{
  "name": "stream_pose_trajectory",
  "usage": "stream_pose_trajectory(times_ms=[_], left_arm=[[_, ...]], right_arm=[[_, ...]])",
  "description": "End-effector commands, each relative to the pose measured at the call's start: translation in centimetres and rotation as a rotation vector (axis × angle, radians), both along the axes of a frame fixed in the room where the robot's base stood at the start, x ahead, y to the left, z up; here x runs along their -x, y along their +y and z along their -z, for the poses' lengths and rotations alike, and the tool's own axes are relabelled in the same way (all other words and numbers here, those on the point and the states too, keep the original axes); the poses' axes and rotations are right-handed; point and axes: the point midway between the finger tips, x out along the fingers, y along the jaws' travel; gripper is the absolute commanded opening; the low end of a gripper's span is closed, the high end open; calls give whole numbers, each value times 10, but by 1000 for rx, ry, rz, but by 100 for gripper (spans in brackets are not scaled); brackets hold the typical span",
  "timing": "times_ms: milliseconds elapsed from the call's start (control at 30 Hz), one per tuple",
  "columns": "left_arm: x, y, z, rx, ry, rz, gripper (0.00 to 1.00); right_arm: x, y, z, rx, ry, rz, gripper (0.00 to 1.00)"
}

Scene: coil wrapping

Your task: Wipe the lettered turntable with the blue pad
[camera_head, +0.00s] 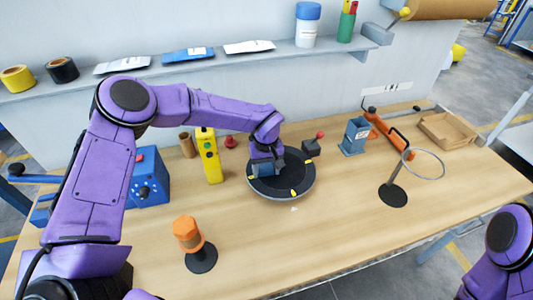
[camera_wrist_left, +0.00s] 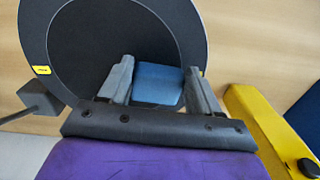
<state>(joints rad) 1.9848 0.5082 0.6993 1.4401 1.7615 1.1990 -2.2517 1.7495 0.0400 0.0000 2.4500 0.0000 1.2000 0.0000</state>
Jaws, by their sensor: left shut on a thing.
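The turntable (camera_head: 298,185) is a dark round disc with a grey rim and small yellow labels, on the middle of the table. It also fills the upper left of the left wrist view (camera_wrist_left: 85,45). Lettering on the labels is too small to read. My left gripper (camera_head: 266,160) reaches over the left back part of the disc. In the left wrist view its fingers (camera_wrist_left: 158,82) are shut on the blue pad (camera_wrist_left: 158,82), which lies over the disc near its rim. Whether the pad touches the surface I cannot tell. My right gripper is out of view; only part of my right arm shows.
A yellow control box (camera_head: 209,158) stands close left of the turntable. A black block with a red knob (camera_head: 311,147) stands behind it. An orange-topped post (camera_head: 188,236) is at front left, and a ring stand (camera_head: 393,193) at right. The front middle table is clear.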

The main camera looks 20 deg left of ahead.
Motion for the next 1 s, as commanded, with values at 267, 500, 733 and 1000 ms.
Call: stream_pose_trajectory(times_ms=[267,500,733,1000], left_arm=[[0,-1,-39,1,0,-1,38],[2,4,-61,1,0,-10,38],[3,7,-75,2,-1,-15,38],[3,8,-81,1,-1,-16,38]], right_arm=[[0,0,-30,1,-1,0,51],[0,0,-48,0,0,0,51],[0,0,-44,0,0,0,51],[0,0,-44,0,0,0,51]])
